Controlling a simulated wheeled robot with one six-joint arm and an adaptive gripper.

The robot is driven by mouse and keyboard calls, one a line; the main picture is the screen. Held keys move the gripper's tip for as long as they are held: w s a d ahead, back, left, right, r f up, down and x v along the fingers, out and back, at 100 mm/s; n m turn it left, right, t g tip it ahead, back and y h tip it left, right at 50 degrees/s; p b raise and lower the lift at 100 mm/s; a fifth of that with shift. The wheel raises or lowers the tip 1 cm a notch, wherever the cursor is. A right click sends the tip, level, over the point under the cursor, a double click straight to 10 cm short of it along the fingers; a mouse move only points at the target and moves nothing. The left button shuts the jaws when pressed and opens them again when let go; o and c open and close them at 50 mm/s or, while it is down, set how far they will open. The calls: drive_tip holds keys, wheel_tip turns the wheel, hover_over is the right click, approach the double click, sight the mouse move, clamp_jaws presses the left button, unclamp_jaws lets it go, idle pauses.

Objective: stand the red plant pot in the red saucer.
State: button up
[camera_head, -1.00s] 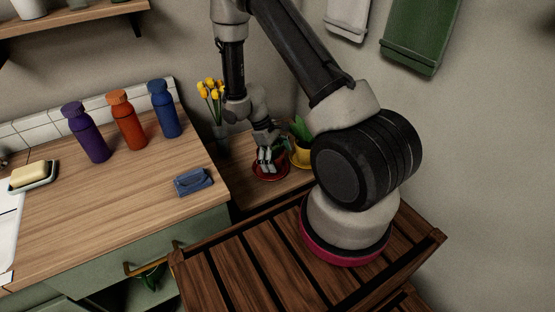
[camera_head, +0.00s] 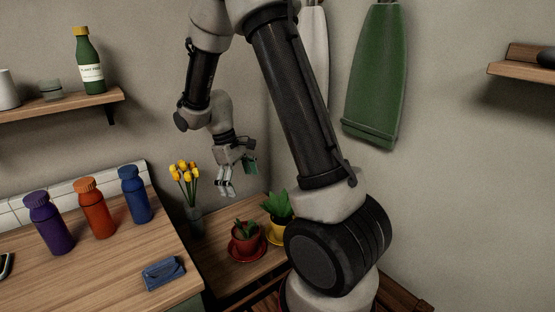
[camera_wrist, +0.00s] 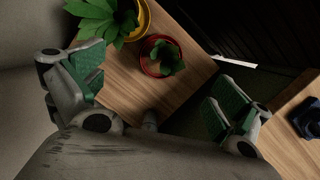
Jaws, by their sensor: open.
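The red plant pot (camera_head: 246,244), with a small green plant in it, stands upright in the red saucer (camera_head: 247,259) on the low wooden surface. The wrist view shows the pot (camera_wrist: 150,63) from above, with the saucer's rim around it. My gripper (camera_head: 226,192) is open and empty, up above the pot and a little to its left, clear of it. In the wrist view the green finger pads of my gripper (camera_wrist: 157,88) are wide apart with nothing between them.
A yellow pot (camera_head: 279,231) with a larger plant stands close behind the red one, to the right. A vase of yellow flowers (camera_head: 186,172) stands to the left. Purple, orange and blue bottles (camera_head: 97,213) and a blue object (camera_head: 164,273) are on the counter.

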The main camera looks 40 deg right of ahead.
drive_tip(key=s+d+r+m+t+y, duration=0.1)
drive_tip(key=s+r+t, duration=0.1)
drive_tip(key=s+r, duration=0.45)
drive_tip(key=s+r+m+t, duration=0.15)
drive_tip(key=s+r, duration=0.25)
drive_tip(key=r, duration=0.5)
drive_tip(key=s+r+m+t, duration=0.2)
drive_tip(key=s+r, duration=0.3)
drive_tip(key=s, duration=0.5)
drive_tip(key=shift+s+t+y, duration=0.3)
drive_tip(key=shift+t+y, duration=0.1)
drive_tip(key=shift+t, duration=0.05)
